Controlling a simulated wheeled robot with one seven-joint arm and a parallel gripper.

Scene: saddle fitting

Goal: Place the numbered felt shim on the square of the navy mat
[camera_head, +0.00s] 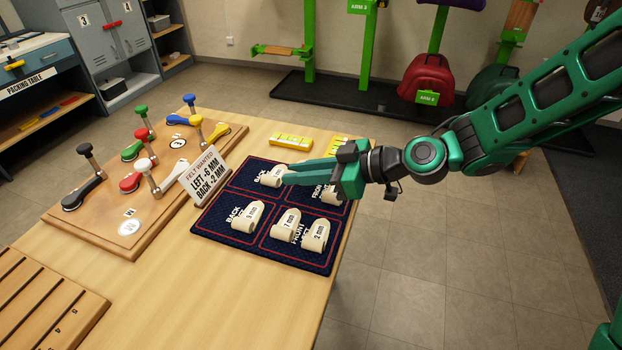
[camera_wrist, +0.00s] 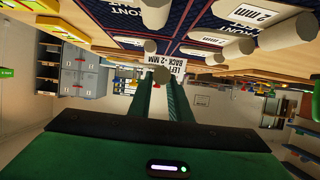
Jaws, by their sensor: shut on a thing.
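The navy mat (camera_head: 213,228) with red-outlined squares lies on the wooden table. My gripper (camera_head: 284,177) is shut on a cream rolled felt shim (camera_head: 271,175) over the mat's far-left square, beside a BACK label. I cannot read its number or tell whether it touches the mat. In the wrist view the fingers (camera_wrist: 162,88) reach to this shim (camera_wrist: 160,73). Other shims lie on the mat: one (camera_head: 247,215) in the near-left square, a 7 mm one (camera_head: 287,224) and a 2 mm one (camera_head: 316,234) near right, and one (camera_head: 330,196) partly hidden by my gripper.
A card (camera_head: 208,177) reading felt wanted, left -6 mm, back -2 mm stands at the mat's left edge. A wooden board (camera_head: 100,218) with coloured levers is to the left. Yellow blocks (camera_head: 291,141) lie behind the mat. A slatted wooden piece (camera_head: 45,305) is at near left.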

